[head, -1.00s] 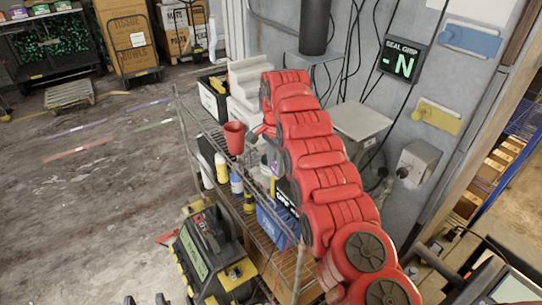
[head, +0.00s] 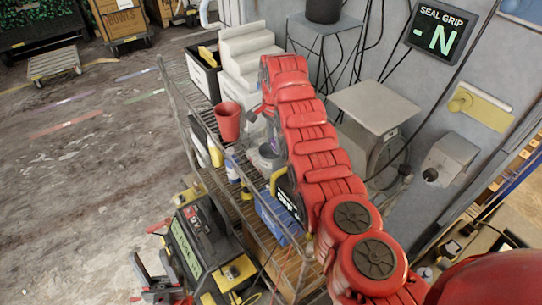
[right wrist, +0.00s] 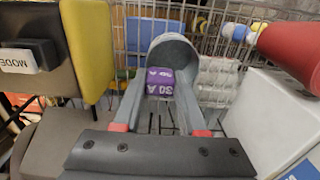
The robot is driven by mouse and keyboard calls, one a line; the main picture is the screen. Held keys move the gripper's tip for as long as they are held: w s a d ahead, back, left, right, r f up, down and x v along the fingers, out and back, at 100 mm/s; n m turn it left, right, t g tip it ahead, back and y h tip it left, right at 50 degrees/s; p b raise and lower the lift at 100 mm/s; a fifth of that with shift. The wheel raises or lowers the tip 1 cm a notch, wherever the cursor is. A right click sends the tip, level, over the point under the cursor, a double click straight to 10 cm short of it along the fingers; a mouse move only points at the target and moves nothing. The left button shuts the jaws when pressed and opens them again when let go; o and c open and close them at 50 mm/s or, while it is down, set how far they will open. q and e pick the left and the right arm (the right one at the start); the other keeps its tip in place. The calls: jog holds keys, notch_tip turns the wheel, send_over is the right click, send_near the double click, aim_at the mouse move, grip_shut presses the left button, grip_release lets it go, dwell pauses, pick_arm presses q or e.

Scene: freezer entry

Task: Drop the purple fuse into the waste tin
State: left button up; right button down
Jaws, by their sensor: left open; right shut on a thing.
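The purple fuse (right wrist: 160,82), marked 30A, is between the fingers of my right gripper (right wrist: 160,100) in the right wrist view. The gripper is shut on it. A round grey tin (right wrist: 172,42) opens right behind and around the fuse; I cannot tell whether the fuse is below its rim. My left gripper (head: 155,282) is open and empty at the lower left, away from the tin.
A red cup (head: 228,121), white and blue bottles, a black-and-yellow box (head: 288,195) and a blue box (head: 277,215) crowd the wire cart. White stepped blocks (head: 247,62) stand behind. A black-and-yellow machine (head: 200,250) is at the cart's front.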

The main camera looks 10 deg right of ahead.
notch_tip(320, 180, down, 2)
jog(key=shift+w+f, duration=0.1)
jog(key=shift+w, duration=0.05)
jog(key=shift+f, duration=0.25)
jog(key=shift+c, duration=1.9)
grip_release()
